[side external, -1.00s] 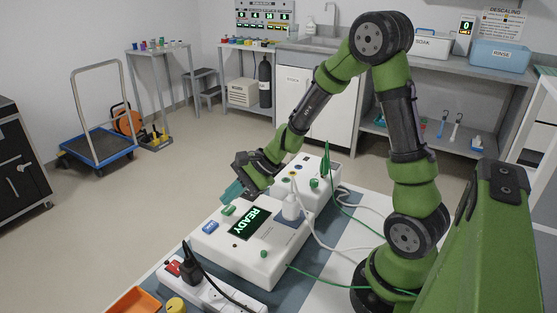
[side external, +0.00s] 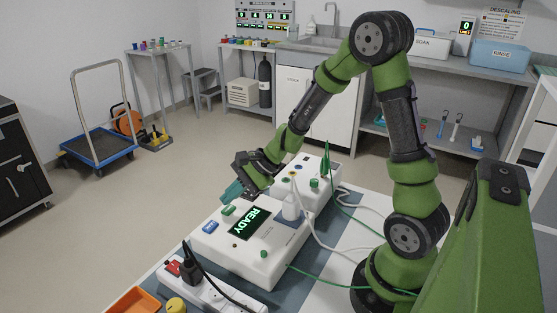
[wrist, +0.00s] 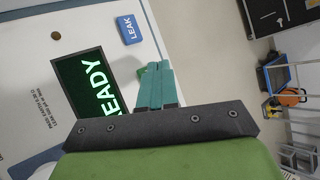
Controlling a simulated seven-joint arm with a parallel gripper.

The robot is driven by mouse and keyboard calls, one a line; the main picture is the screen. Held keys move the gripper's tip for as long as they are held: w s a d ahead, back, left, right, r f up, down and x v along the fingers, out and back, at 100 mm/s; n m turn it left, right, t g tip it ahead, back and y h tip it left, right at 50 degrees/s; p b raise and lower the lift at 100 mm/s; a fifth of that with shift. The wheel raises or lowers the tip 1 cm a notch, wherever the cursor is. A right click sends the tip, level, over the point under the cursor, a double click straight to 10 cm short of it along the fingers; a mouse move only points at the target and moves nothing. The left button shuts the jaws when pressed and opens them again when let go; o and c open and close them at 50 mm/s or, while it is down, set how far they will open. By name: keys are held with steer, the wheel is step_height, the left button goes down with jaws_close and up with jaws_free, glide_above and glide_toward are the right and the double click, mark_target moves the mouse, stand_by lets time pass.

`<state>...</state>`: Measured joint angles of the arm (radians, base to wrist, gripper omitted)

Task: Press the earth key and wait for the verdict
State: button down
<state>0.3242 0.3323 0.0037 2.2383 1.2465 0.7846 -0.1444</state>
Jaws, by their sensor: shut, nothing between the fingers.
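The white tester box (side external: 247,262) lies on the table, its dark screen (side external: 250,223) reading READY in green. A green key (side external: 228,210), whose label I cannot read, sits by the blue key (side external: 211,227). The wrist view shows the blue key (wrist: 130,30) marked LEAK and the screen (wrist: 82,92). My gripper (side external: 232,191) is shut and empty, its teal fingertips just above the green key in the side view, apparently apart from it. In the wrist view the fingertips (wrist: 154,66) cover most of the green key (wrist: 141,71).
A power strip (side external: 210,292) with a red switch and black plug stands at the near left, by an orange tray (side external: 135,301). A second white box (side external: 318,172) stands behind the tester. White and green cables run along the right. Open floor lies left of the table.

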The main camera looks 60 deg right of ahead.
mark_target(233, 209)
steer(key=shift+f, duration=0.15)
stand_by(0.7)
steer(key=shift+f, duration=0.3)
steer(key=shift+f, duration=0.3)
stand_by(0.6)
steer(key=shift+r, duration=0.75)
steer(key=shift+r, duration=2.5)
